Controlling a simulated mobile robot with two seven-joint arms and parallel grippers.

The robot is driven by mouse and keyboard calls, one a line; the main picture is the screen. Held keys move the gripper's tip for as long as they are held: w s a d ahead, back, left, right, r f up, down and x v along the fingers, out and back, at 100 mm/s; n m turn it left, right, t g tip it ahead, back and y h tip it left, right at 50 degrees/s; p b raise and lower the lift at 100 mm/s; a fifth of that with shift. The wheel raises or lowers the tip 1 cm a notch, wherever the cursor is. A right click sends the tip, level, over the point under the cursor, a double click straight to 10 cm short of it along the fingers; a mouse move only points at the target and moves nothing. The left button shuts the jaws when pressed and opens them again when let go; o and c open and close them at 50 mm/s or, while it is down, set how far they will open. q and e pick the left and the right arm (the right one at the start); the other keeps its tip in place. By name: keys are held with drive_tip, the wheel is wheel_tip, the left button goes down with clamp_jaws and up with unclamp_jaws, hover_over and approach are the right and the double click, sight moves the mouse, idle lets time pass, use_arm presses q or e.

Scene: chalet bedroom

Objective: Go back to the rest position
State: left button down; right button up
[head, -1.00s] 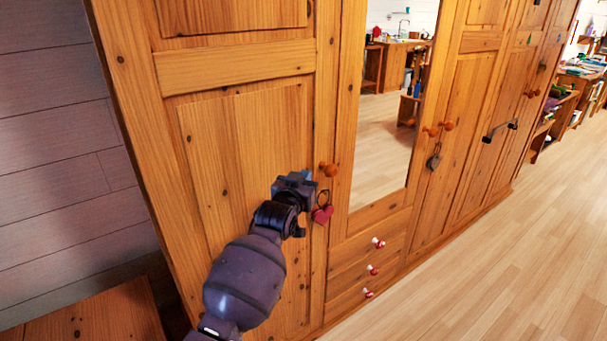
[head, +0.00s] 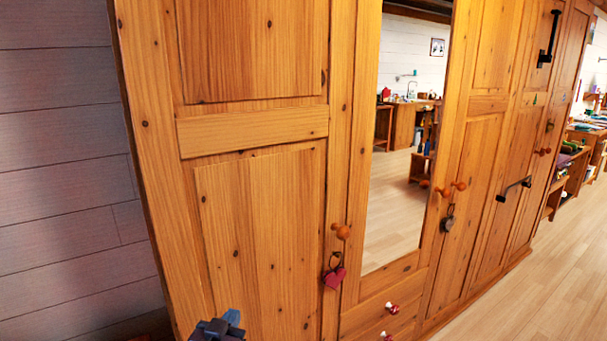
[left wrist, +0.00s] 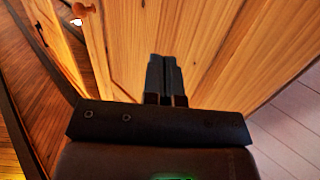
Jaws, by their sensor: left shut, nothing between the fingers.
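My left gripper (head: 222,324) is at the bottom edge of the head view, in front of the wardrobe's left door, and most of it is cut off. In the left wrist view its two fingers (left wrist: 164,75) are together with nothing between them, and wood panels fill the view beyond. The wooden wardrobe (head: 252,129) stands with its left door closed. A red heart (head: 333,277) hangs from that door's round knob (head: 342,231), apart from the gripper. My right gripper is not in view.
A mirror (head: 400,170) is set in the middle of the wardrobe, above drawers with red and white knobs (head: 391,309). Black bar handles (head: 514,188) stick out further right. A pale plank wall (head: 65,180) is at left. Open wooden floor (head: 540,290) lies at right.

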use_arm(q)
drive_tip(key=s+a+f+g+y, duration=0.1)
drive_tip(key=s+a+f, duration=0.3)
drive_tip(key=s, duration=0.5)
drive_tip(key=s+a+f+n+g+y, duration=0.1)
drive_tip(key=s+a+f, duration=0.3)
drive_tip(key=s+f, duration=0.4)
drive_tip(key=s+a+f+g+y, duration=0.1)
drive_tip(key=s+a+f+g, duration=0.2)
drive_tip(key=s, duration=0.9)
wheel_tip(320, 180, down, 3)
drive_tip(key=shift+s+a+f, duration=0.2)
drive_tip(key=shift+s+a, duration=0.05)
drive_tip(key=shift+a, duration=0.5)
